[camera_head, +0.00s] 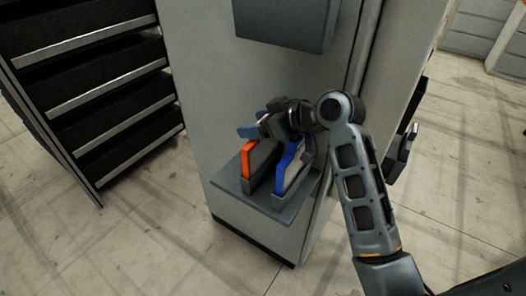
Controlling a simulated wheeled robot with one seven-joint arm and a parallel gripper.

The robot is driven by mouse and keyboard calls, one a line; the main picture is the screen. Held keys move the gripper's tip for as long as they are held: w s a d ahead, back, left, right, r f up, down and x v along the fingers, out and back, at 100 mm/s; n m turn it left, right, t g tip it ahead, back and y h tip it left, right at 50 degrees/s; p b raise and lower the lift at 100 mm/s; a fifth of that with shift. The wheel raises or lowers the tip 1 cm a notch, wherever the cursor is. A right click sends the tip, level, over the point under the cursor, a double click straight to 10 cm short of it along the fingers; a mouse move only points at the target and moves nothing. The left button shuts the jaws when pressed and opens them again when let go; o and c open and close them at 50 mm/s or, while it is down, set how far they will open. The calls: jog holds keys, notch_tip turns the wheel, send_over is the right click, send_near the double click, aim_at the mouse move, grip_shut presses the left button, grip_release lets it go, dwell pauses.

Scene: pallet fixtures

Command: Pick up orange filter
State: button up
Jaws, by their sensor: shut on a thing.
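The orange filter (247,161) stands upright in the left slot of a small grey shelf (245,203) on the front of a grey cabinet. Its edge is orange and its side face is grey. My gripper (257,127) is at the top of the orange filter, shut on it as far as I can see. The fingertips partly cover the filter's upper edge. The filter's lower part is still within its holder on the shelf.
A blue-edged filter (287,163) stands close to the right in the neighbouring slot, below my wrist. A dark box (285,22) juts from the cabinet (207,88) above. A rack with dark shelves (105,95) stands at left. The floor in front is clear.

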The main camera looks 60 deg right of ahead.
jog(key=c, duration=0.6)
jog(key=shift+c, duration=0.2)
jog(key=shift+r, duration=0.1)
